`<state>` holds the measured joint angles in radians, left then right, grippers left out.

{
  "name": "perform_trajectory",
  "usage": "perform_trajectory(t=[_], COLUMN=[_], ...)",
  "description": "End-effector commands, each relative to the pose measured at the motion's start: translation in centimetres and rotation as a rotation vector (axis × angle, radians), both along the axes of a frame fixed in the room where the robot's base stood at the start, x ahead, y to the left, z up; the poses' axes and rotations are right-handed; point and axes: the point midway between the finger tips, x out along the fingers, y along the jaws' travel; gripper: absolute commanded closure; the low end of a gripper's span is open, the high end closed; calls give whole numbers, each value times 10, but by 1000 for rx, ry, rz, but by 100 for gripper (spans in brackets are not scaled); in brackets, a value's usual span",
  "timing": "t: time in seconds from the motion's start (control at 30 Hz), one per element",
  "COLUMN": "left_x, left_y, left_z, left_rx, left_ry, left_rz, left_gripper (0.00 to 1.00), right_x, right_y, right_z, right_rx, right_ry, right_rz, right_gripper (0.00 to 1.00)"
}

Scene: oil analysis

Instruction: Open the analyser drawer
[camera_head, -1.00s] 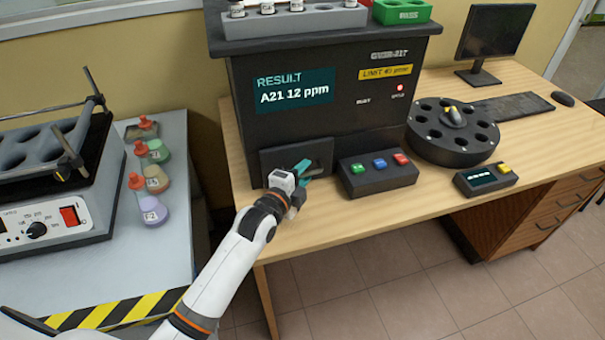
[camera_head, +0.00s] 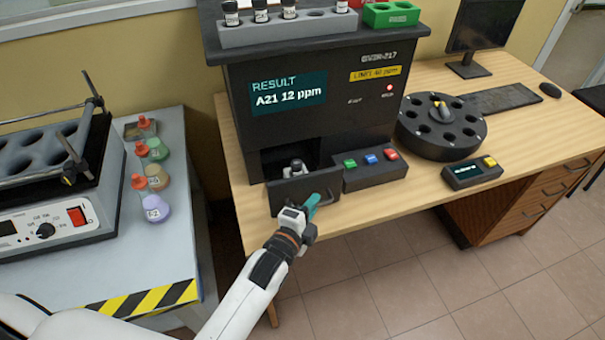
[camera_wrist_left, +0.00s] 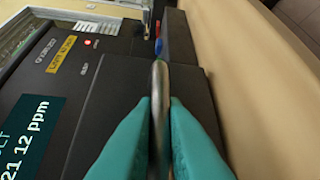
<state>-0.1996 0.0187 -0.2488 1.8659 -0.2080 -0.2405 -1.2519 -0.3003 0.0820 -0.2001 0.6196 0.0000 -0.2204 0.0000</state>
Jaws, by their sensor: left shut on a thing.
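The analyser (camera_head: 320,120) is a black cabinet on the wooden desk, its screen reading A21 12 ppm. Its drawer (camera_head: 292,190) at the lower left stands pulled out, with a dark cavity behind its front. My left gripper (camera_head: 313,203), with teal fingertips, is at the drawer's front. In the left wrist view the fingertips (camera_wrist_left: 160,125) are shut on the metal handle (camera_wrist_left: 160,85), one on each side. Most of the drawer's inside is hidden. My right gripper is not in view.
A button box (camera_head: 374,172) with green, blue and red buttons sits right of the drawer. Beyond it are a round black carousel (camera_head: 413,128) and a small display box (camera_head: 462,177). A grey side table (camera_head: 150,260) with flasks stands left. Floor space is free in front.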

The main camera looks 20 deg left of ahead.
Motion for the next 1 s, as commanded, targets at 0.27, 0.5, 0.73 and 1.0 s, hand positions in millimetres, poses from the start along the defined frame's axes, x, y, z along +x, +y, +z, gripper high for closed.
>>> perform_trajectory(t=[0.27, 0.5, 0.73, 1.0], left_x=[-22, -22, -21, -26], left_y=[-15, -14, -14, -13], left_z=[-1, -1, 0, 0], left_rx=[1, 2, 2, 2], left_ry=[1, 1, 0, 0], left_rz=[0, 0, 1, 1], left_gripper=[100, 100, 67, 67], right_x=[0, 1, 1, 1], right_y=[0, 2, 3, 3], right_z=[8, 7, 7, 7], right_rx=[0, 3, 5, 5], right_ry=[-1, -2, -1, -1], right_rz=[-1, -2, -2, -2], right_gripper=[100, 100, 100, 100])
